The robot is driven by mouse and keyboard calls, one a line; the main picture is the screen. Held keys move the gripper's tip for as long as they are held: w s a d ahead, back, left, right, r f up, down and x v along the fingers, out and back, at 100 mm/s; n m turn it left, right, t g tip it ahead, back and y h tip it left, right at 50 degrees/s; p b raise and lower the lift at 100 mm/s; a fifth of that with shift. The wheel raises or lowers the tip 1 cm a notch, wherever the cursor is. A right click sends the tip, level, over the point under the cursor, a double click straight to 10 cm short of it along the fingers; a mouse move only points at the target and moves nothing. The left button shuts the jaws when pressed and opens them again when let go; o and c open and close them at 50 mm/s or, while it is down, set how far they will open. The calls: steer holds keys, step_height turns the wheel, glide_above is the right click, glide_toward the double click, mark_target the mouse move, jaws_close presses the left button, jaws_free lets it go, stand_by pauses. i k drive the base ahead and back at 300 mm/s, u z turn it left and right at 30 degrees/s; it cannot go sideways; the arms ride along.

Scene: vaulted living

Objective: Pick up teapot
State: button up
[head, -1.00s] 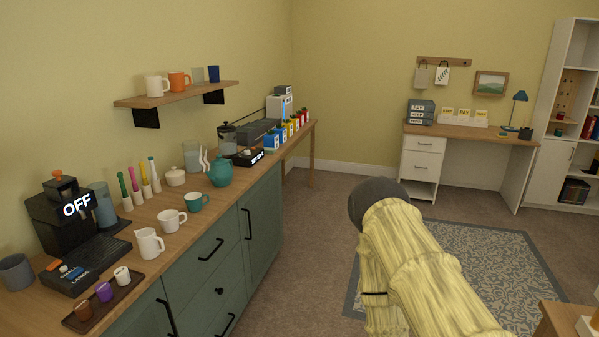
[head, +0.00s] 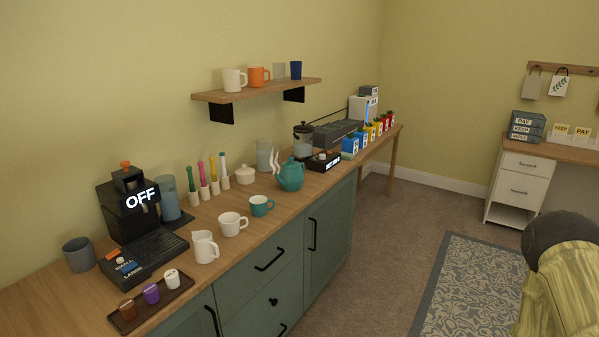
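A teal teapot (head: 291,175) stands upright on the wooden top of the green cabinet, toward the back of the counter. White wavy marks show at its left side.
Near the teapot are a teal mug (head: 261,206), a white sugar bowl (head: 245,175), a black control box (head: 324,161) and a French press (head: 303,140). A coffee machine (head: 130,212) stands left. A wall shelf (head: 258,90) hangs above. Carpeted floor (head: 385,240) is clear.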

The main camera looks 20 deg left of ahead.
mark_target(290, 180)
steer(key=i, duration=1.25)
steer(key=u, duration=1.2)
